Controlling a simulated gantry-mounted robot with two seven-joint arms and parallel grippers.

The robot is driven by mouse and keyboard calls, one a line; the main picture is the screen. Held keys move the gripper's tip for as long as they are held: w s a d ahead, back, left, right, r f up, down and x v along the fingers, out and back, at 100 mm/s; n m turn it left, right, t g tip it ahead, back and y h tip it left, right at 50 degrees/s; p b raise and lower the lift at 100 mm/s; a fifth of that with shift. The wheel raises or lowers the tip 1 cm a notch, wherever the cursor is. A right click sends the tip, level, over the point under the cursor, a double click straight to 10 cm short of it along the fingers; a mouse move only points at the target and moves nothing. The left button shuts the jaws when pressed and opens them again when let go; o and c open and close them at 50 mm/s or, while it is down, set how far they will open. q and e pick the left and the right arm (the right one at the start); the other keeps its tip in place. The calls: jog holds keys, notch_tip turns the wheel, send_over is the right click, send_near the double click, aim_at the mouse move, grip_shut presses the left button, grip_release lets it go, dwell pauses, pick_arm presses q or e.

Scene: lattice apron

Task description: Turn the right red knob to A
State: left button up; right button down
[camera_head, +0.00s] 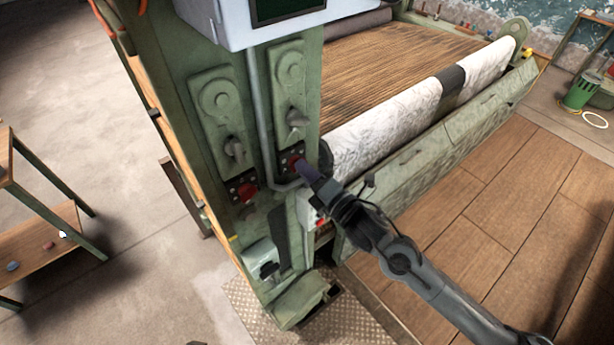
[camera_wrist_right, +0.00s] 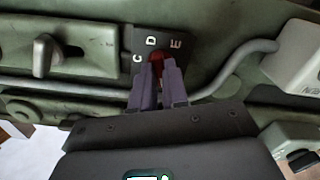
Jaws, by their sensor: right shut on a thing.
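The right red knob (camera_head: 293,160) sits on a dark plate low on the green panel. In the right wrist view the red knob (camera_wrist_right: 158,66) shows between the fingers, with letters C, D and E visible on the plate around it; the rest of the dial is hidden. My right gripper (camera_head: 302,167) reaches in from the lower right, and in the wrist view its purple fingers (camera_wrist_right: 158,82) are shut on the knob. The left red knob (camera_head: 247,190) stands free on its own plate. My left gripper is not in view.
Grey levers (camera_head: 297,118) and (camera_head: 235,148) sit above the knobs on the panel. A grey conduit (camera_head: 262,120) runs between the columns and bends near the right knob. A white roll (camera_head: 420,105) lies to the right.

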jog(key=shift+n+b, duration=0.7)
jog(key=shift+n, duration=0.4)
jog(key=c, duration=1.1)
grip_release()
jog(key=shift+c, duration=0.2)
jog(key=b+v, duration=0.1)
jog(key=v, duration=1)
